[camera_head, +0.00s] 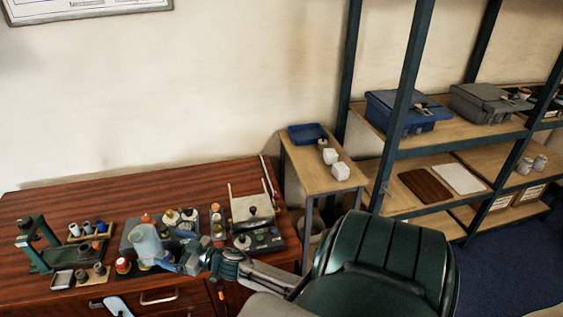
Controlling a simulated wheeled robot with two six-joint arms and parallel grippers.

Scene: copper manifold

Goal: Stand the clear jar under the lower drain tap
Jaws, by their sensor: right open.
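A pale, bluish, see-through vessel (146,241), which looks like the clear jar, is on the left part of the wooden desk and appears slightly tilted. My right gripper (164,260) is open, low at the right of this vessel. Its fingers are small and partly merge with the vessel, so I cannot tell if they touch it. I cannot make out a copper manifold or a lower drain tap.
Several small bottles (180,217) stand behind the vessel on the desk (130,190). A green press-like stand (40,250) is at the left and a grey-topped device (252,208) at the right. The desk's back strip is clear.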

